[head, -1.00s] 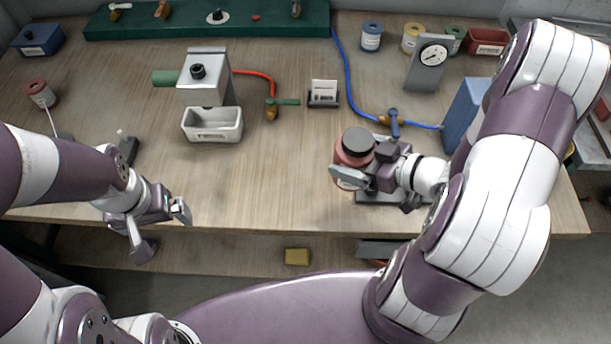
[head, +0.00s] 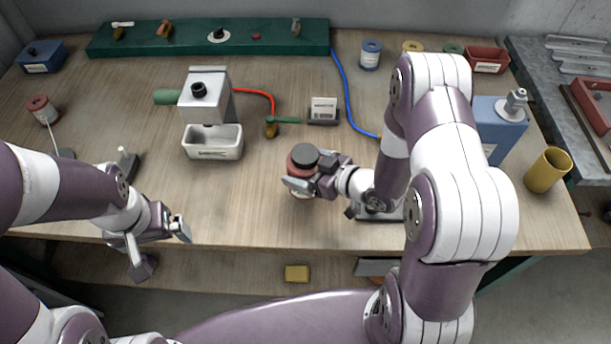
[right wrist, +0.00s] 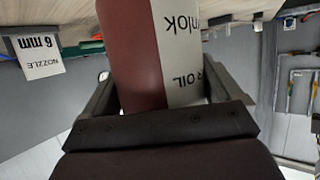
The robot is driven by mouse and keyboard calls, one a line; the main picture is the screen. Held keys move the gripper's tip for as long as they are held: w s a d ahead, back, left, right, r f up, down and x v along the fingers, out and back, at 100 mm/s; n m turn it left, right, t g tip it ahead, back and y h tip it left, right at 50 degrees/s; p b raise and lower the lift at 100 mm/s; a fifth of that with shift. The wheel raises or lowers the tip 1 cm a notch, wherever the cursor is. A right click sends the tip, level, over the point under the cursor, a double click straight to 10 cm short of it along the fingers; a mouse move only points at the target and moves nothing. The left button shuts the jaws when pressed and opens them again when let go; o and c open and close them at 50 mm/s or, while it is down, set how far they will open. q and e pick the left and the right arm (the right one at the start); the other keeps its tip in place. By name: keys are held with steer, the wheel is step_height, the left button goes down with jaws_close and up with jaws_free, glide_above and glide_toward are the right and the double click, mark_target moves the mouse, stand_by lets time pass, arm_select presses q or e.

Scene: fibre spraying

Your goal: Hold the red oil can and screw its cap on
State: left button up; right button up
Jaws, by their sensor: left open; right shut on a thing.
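The red oil can (head: 298,164) with its dark round cap (head: 304,156) on top is in my right gripper (head: 303,184), right of the table's middle. The right wrist view shows the can's red and white body (right wrist: 140,60), with "OIL" on its label, between the two fingers. Whether the cap is screwed tight cannot be told. The can's lower part is partly hidden by the gripper in the head view. My left gripper (head: 160,245) is open and empty at the table's front left edge, apart from the can.
A grey dispenser (head: 207,98) with a white tray (head: 213,153) stands left of the can. A nozzle card (head: 324,108) stands behind it. A blue canister (head: 500,125) and yellow cup (head: 548,170) are at the right.

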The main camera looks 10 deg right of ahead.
steer(key=shift+f, duration=2)
steer(key=shift+f, duration=0.15)
steer(key=o, duration=1.7)
steer(key=shift+o, duration=0.2)
steer(key=shift+s+d+r, duration=0.15)
steer(key=shift+r, duration=0.1)
steer(key=v, duration=1.1)
steer(key=shift+s+d+r, duration=0.15)
steer(key=shift+s, duration=0.1)
steer(key=shift+w, duration=0.1)
